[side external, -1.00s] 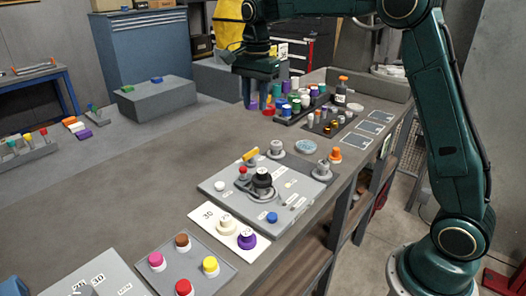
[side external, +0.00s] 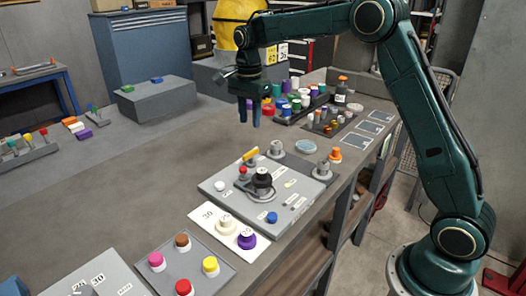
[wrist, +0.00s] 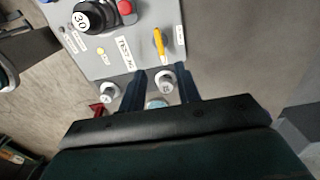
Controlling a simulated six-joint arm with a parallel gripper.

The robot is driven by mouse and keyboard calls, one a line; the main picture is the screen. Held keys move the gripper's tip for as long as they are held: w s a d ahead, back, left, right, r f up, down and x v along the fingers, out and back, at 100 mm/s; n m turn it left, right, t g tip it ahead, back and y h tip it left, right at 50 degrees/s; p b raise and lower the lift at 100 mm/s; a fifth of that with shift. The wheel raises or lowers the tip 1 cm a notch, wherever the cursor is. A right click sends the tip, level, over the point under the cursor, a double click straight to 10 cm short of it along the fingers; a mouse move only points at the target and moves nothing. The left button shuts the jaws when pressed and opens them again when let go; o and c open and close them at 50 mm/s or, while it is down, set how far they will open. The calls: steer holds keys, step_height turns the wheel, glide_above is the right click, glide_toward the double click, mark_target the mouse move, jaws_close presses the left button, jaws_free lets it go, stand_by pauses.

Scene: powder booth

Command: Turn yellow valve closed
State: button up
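The yellow valve is a slim yellow lever (side external: 250,155) at the far edge of a grey panel (side external: 215,190) on the bench. In the wrist view the yellow lever (wrist: 158,43) stands on the panel's right part, just beyond my fingertips. My gripper (side external: 249,120) hangs fingers down above the bench, beyond the lever and apart from it. In the wrist view my gripper (wrist: 162,75) has its two dark fingers spread with a gap between them. A grey capped post (wrist: 167,82) shows through that gap, and nothing is visibly held.
The panel also carries a black knob (side external: 262,178), a red button (side external: 243,171) and a blue button (side external: 272,217). An orange-topped post (side external: 335,154) and a blue dish (side external: 306,147) stand to its right. Coloured jars crowd the tray behind. The bench left of the panel is clear.

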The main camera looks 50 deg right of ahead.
mark_target(251, 151)
step_height(251, 151, down, 10)
steer(key=shift+f, duration=0.1)
stand_by(0.4)
jaws_close()
